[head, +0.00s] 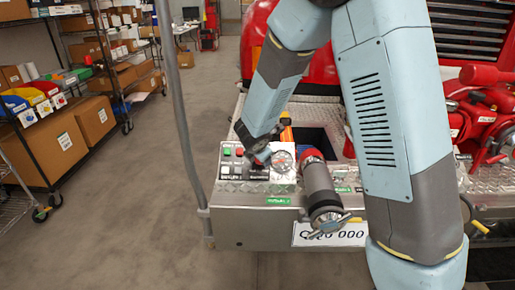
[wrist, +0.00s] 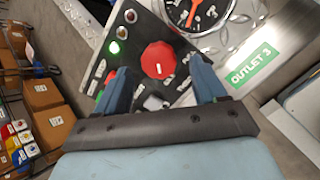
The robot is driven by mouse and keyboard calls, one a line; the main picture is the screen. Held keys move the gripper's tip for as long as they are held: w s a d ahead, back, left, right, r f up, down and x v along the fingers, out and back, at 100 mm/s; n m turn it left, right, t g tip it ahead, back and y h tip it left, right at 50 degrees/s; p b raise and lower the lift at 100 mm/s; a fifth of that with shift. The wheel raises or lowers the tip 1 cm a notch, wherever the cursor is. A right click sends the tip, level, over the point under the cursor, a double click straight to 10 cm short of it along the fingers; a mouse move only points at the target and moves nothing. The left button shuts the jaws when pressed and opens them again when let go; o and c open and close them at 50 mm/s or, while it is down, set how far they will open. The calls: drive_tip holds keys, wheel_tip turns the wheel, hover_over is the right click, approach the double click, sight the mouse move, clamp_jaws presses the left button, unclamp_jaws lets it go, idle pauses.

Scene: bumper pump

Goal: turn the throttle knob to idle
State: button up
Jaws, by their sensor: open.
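The throttle knob (wrist: 158,60) is a round red knob with a short white mark, on a black control panel (wrist: 110,62) in the wrist view. My gripper (wrist: 161,70) is open, with one blue finger to the lower left of the knob and the other to its lower right. I cannot tell whether either finger touches it. In the head view my gripper (head: 262,160) is low over the panel (head: 230,170) and hides the knob.
A gauge with a red needle (wrist: 197,12) sits beside the knob, above a green "OUTLET 3" label (wrist: 252,66). Lit green and other small buttons line the panel's left. A grey capped outlet pipe (head: 322,190) stands right of the panel. Shelves with boxes (head: 65,130) are at left.

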drive_tip(key=v, duration=1)
drive_tip(key=shift+s+r, duration=0.1)
drive_tip(key=shift+r, duration=0.1)
drive_tip(key=s+d+r+m+g+h, duration=0.1)
drive_tip(key=s+d+r+m, duration=0.4)
drive_tip(key=d, duration=0.4)
drive_tip(key=s+d+r+m+h, duration=0.1)
drive_tip(key=s+d+r+m, duration=0.1)
drive_tip(key=d+r+m, duration=0.5)
drive_tip(key=s+d+r+m+y, duration=0.1)
drive_tip(key=s+d+r+m, duration=0.1)
drive_tip(key=s+m, duration=0.5)
drive_tip(key=s+d+r+m+g+y, duration=0.1)
drive_tip(key=s+d+m, duration=0.4)
drive_tip(key=s, duration=0.6)
wheel_tip(320, 180, up, 2)
drive_tip(key=m+y, duration=0.1)
drive_tip(key=m, duration=0.1)
drive_tip(key=shift+d+m, duration=0.3)
